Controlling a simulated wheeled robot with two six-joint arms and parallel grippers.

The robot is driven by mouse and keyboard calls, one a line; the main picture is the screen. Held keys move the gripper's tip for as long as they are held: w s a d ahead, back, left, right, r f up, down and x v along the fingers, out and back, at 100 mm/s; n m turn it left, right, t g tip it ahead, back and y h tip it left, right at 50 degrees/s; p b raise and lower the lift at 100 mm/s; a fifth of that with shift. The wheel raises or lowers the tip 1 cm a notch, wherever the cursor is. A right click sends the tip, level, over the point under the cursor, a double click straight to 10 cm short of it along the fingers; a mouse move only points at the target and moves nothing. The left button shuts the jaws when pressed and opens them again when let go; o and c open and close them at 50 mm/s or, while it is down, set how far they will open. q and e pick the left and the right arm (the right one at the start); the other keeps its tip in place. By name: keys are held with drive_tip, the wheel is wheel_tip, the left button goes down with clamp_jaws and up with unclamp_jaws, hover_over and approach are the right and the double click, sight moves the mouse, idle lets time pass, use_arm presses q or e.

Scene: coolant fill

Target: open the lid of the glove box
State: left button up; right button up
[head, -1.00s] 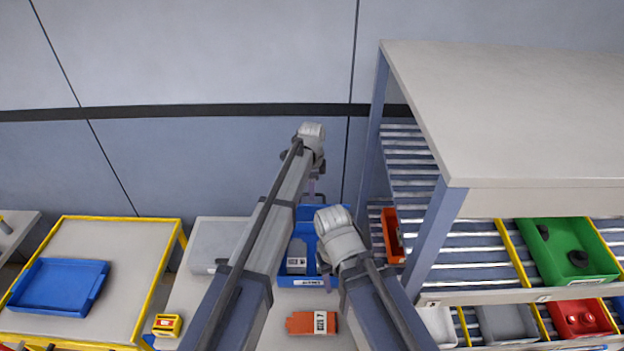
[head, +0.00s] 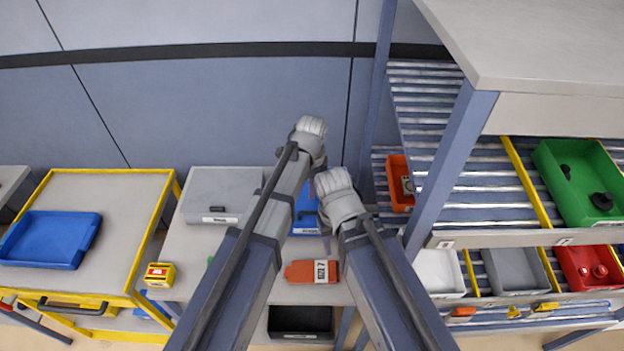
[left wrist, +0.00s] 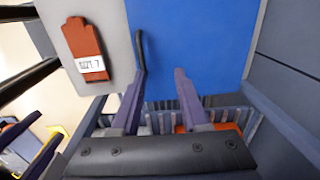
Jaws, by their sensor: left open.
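A blue box (head: 303,224) with a dark handle and a white label stands on the grey table, partly hidden by my arms. I take it as the glove box; the label is too small to read. Its blue lid fills much of the left wrist view (left wrist: 205,45) and looks closed. The black handle (left wrist: 141,50) runs along the lid's left side there. My left gripper (left wrist: 160,76) is open and empty over the lid, its left finger near the handle's end; contact cannot be told. My right gripper (head: 326,240) is near the box's front, its jaws unclear.
An orange glove (head: 300,271) with a size tag lies in front. A grey lidded box (head: 214,194) stands left of my left arm. A shelf rack (head: 459,170) with bins stands close on the right. A yellow-edged cart (head: 112,205) holds a blue tray (head: 47,238).

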use_arm(q)
drive_tip(key=shift+s+f, duration=0.35)
drive_tip(key=shift+f, duration=0.15)
use_arm(e)
drive_tip(key=shift+f, duration=0.5)
use_arm(q)
drive_tip(key=s+a+n, duration=1.3)
drive_tip(key=a+n, duration=0.3)
drive_tip(key=n, duration=0.2)
drive_tip(key=s+d+f+m+b, duration=0.1)
drive_tip(key=d+f+b, duration=0.2)
drive_tip(key=s+d+f+m+b, duration=0.1)
drive_tip(key=s+d+f+b, duration=0.1)
drive_tip(key=d+f+b, duration=0.1)
drive_tip(key=s+d+f+m+g+y+b, duration=0.1)
drive_tip(key=d+f+b, duration=0.2)
drive_tip(key=f+b, duration=0.1)
drive_tip(key=shift+s+d+b, duration=0.3)
drive_tip(key=shift+s+d, duration=0.05)
drive_tip(key=shift+d, duration=0.05)
use_arm(e)
wheel_tip(320, 180, down, 10)
drive_tip(key=shift+f, duration=0.1)
use_arm(q)
drive_tip(key=shift+s+d+f+m, duration=0.2)
drive_tip(key=shift+s+d+m, duration=0.1)
drive_tip(key=shift+d+m, duration=0.1)
use_arm(e)
drive_tip(key=shift+f, duration=0.15)
